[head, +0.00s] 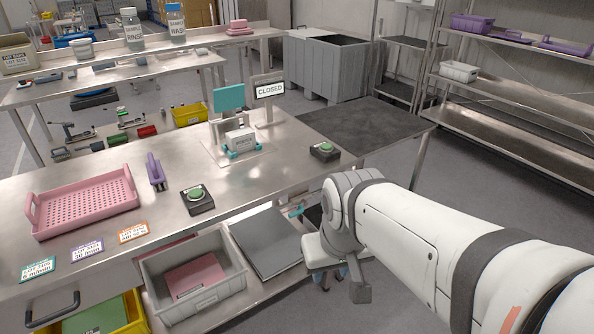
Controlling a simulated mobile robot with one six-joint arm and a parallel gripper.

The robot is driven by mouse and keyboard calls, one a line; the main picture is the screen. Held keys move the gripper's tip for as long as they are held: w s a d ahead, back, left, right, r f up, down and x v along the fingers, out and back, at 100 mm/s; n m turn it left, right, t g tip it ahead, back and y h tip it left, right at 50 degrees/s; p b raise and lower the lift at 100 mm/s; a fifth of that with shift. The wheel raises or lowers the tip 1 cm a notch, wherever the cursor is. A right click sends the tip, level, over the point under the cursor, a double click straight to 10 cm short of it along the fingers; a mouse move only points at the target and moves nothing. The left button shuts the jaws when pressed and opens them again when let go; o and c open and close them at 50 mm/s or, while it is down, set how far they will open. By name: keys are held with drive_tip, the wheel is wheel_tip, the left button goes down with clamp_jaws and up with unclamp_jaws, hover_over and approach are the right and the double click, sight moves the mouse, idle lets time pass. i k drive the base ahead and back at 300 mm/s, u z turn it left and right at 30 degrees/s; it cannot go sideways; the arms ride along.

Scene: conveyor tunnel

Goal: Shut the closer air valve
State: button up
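I cannot pick out an air valve for sure. A small teal lever-like part (297,211) shows below the front edge of the steel table, just left of my arm's wrist. It is small and partly hidden, so its position is unclear. My white arm reaches in from the lower right, and its wrist hangs in front of the table's right end. My gripper (360,289) is mostly hidden behind the wrist; only a grey part at its lower end shows. I cannot see its fingertips, and it shows no clear contact with anything.
Two green push buttons (196,196) (324,150), a pink basket (84,203) and a CLOSED sign (270,89) stand on the table (262,190). A grey bin (193,283) and a dark flat panel (265,241) are below. Open floor lies right of the table.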

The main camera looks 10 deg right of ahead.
sight(301, 210)
drive_tip(key=z, duration=0.4)
drive_tip(key=i, duration=1)
drive_tip(key=z, duration=0.05)
